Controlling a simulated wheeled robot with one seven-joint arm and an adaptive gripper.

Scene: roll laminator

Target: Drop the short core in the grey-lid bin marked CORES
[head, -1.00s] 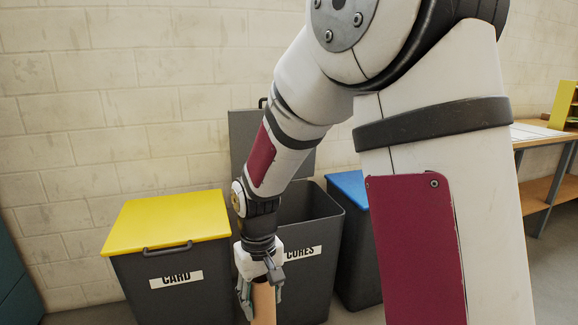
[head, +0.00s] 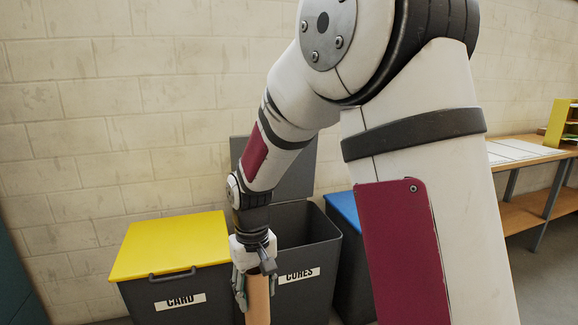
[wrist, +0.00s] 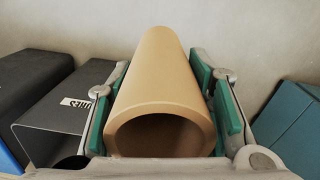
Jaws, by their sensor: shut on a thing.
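The short core, a tan cardboard tube (head: 258,300), is held in my gripper (head: 254,285), hanging roughly upright in the head view. In the wrist view the core (wrist: 158,75) lies between the green pads of my gripper (wrist: 165,100), its hollow end facing the camera. The CORES bin (head: 308,290) is dark grey and stands just behind and right of my gripper. Its grey lid (head: 297,170) is raised against the wall, so the bin is open. The core is in front of the bin, outside it. The CORES bin also shows at left in the wrist view (wrist: 50,125).
A CARD bin with a shut yellow lid (head: 172,245) stands left of the CORES bin. A bin with a blue lid (head: 343,212) stands to its right. A workbench (head: 530,150) is at the far right. A block wall (head: 100,110) runs behind the bins.

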